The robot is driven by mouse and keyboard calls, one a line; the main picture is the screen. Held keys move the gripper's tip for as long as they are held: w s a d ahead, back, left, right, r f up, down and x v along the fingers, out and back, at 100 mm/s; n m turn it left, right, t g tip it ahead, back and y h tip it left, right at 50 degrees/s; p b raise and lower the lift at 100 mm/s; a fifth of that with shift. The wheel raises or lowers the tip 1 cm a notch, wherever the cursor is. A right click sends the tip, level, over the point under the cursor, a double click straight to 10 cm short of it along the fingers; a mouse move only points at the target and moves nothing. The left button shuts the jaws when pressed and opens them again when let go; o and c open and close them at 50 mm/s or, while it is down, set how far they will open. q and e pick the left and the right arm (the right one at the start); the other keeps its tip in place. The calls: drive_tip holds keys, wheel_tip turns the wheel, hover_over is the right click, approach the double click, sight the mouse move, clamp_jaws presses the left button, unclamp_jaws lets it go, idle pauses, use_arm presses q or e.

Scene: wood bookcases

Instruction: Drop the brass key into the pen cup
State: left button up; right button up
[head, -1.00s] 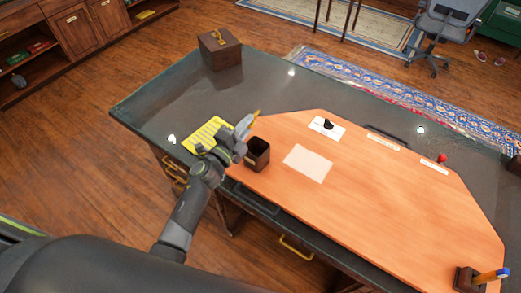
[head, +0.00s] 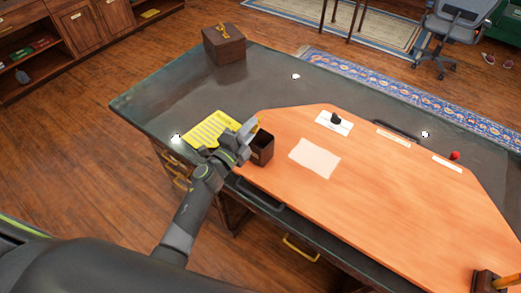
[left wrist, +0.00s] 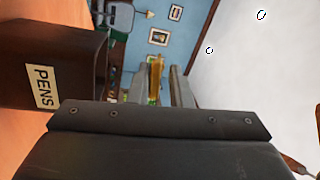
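The pen cup (head: 263,148) is a dark brown square cup, open at the top, on the near left part of the orange desk pad. In the left wrist view the cup (left wrist: 85,65) fills the left side, with its PENS label showing. My left gripper (head: 251,127) is just left of the cup and close to its rim. The brass key (left wrist: 155,72) stands between the left gripper's fingers, which are shut on it. A bit of the key (head: 259,119) shows past the fingertips in the head view. The key is outside the cup. My right gripper is not in view.
A yellow notepad (head: 213,130) lies left of the cup, under my left gripper. A white sheet (head: 315,158) lies right of it. A wooden box (head: 224,45) stands at the far left corner. Another dark holder (head: 487,281) is at the lower right. The pad's middle is clear.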

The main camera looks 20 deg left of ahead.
use_arm(q)
drive_tip(key=o, duration=0.4)
drive_tip(key=shift+s, duration=0.1)
drive_tip(key=b+v, duration=0.4)
drive_tip(key=v, duration=1.3)
drive_tip(key=shift+s+a+r, duration=0.1)
drive_tip(key=shift+s, duration=0.1)
